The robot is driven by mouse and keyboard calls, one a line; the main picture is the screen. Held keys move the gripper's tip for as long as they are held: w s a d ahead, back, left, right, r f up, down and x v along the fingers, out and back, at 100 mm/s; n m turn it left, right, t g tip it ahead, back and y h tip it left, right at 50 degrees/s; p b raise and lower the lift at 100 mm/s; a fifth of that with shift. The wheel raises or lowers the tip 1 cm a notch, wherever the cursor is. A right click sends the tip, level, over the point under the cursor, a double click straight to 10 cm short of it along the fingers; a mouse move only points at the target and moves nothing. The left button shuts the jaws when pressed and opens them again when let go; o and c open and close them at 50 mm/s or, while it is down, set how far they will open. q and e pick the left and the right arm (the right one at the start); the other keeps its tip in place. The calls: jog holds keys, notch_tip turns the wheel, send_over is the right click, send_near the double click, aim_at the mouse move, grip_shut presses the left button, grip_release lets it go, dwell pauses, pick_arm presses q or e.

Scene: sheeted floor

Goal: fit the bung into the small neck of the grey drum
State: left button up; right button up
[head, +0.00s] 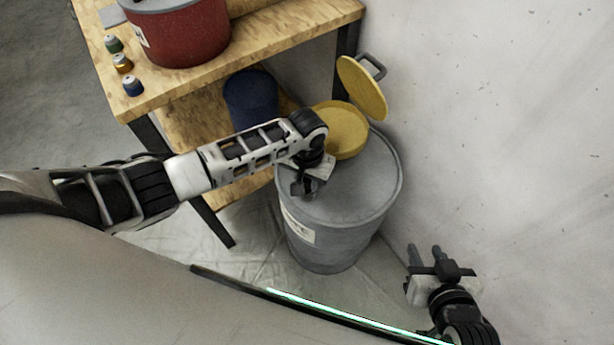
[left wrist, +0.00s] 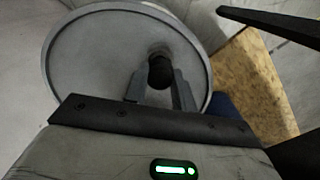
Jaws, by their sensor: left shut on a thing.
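The grey drum (head: 335,245) stands upright against the wall, with a label on its side. My left gripper (head: 303,190) is over the near-left part of its top. In the left wrist view, its fingers (left wrist: 160,88) are shut on the dark round bung (left wrist: 160,72), above the drum lid (left wrist: 100,50). The small neck is hidden or not clear behind the bung and fingers. I cannot tell whether the bung touches it. My right gripper (head: 425,252) is at lower right, apart from the drum, with its fingers apart and empty.
A yellow funnel (head: 345,130) with a raised lid (head: 362,88) sits at the drum's far side. A wooden bench (head: 275,35) behind holds a red drum (head: 180,35) and several small capped items (head: 122,63). A dark blue container (head: 250,98) is on its lower shelf.

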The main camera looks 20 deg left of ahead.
pick_arm(q)
jog(key=shift+f+b, duration=0.4)
jog(key=shift+f, duration=0.4)
jog(key=o, duration=1.1)
